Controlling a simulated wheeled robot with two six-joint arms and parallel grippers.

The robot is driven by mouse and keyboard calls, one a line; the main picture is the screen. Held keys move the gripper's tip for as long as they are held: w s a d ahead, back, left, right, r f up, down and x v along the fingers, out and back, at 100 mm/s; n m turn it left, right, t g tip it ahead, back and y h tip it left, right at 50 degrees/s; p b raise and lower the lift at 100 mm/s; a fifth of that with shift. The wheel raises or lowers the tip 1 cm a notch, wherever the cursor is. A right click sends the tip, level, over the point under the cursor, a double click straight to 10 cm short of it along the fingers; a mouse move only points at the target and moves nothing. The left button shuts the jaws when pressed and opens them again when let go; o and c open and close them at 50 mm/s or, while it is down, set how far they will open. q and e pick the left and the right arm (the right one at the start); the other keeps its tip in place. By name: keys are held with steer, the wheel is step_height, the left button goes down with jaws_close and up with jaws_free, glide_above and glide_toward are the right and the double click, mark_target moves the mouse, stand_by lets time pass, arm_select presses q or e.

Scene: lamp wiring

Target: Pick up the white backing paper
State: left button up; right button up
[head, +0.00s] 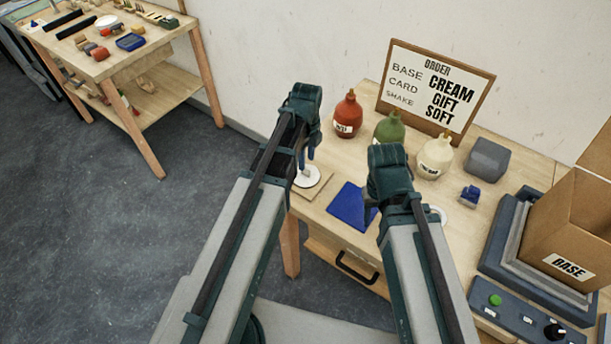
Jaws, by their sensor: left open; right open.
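A white round piece (308,176) lies on a tan square board at the table's left edge. It may be the backing paper, but I cannot tell for sure. My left gripper (306,158) is above it, with its fingers pointing down and partly hidden by its own arm. My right gripper (371,213) is over the right edge of a blue square sheet (347,207), its fingers mostly hidden behind the wrist. Another white piece (438,213) shows partly behind my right arm. Both grippers are open, and I see nothing held.
Red (347,117), green (390,129) and cream (434,158) bottles stand before an order board (432,92). A grey block (488,160), a small blue item (470,196) and a machine with a cardboard box (570,225) are at right. A second table (185,45) stands far left.

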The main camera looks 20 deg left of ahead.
mark_target(306, 171)
arm_select(q)
step_height(306, 171, down, 5)
steer(key=b, duration=0.4)
steer(key=shift+s+a+r, duration=0.1)
steer(key=shift+s+r, duration=0.05)
arm_select(e)
step_height(306, 171, down, 5)
steer(key=shift+r, duration=0.2)
arm_select(q)
steer(key=shift+r, duration=0.1)
steer(key=shift+c, duration=0.3)
jaws_close()
